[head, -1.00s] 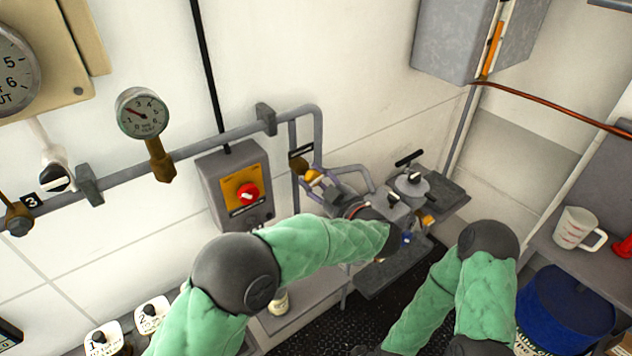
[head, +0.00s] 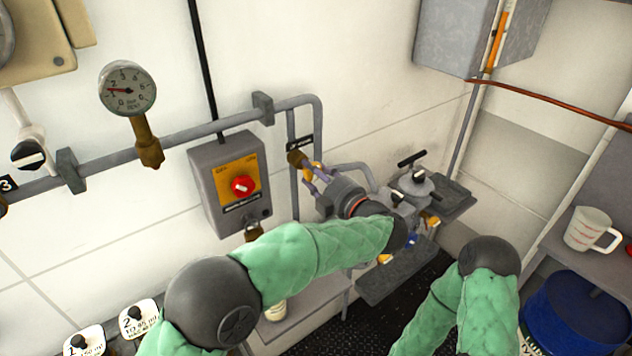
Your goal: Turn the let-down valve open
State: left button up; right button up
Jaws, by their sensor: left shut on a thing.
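The let-down valve (head: 297,158) is a brass body on the vertical grey pipe, just below a small black label. A yellow part, which looks like its handle, shows between the fingers of my left gripper (head: 314,178). The gripper reaches the valve from the lower right and is shut on this handle. The fingers and dark gripper body partly hide the handle, so I cannot tell its exact angle. My right arm comes up at the lower right, and its gripper is out of view.
A round pressure gauge (head: 128,89) stands on the pipe at the left. A grey switch box (head: 231,185) with a red knob is left of the valve. Grey equipment (head: 414,183) stands right of my left gripper. A white jug (head: 590,230) and blue tub (head: 582,312) are at the right.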

pick_arm(q)
jog(key=shift+a+r+n+b, duration=0.1)
jog(key=shift+r+n+b, duration=0.05)
jog(key=shift+n+b, duration=0.8)
jog(key=shift+a+r+n+b, duration=0.1)
jog(key=shift+n+b, duration=0.55)
jog(key=shift+n, duration=0.5)
jog(key=o, duration=1.2)
jog(key=shift+c, duration=0.2)
jog(key=shift+s+a+f, duration=0.1)
jog(key=shift+d+f, duration=0.1)
jog(key=shift+d, duration=0.1)
jog(key=shift+s+d, duration=0.1)
jog(key=shift+s, duration=0.05)
jog(key=v, duration=1.1)
jog(key=shift+s+d, duration=0.15)
jog(key=shift+s, duration=0.05)
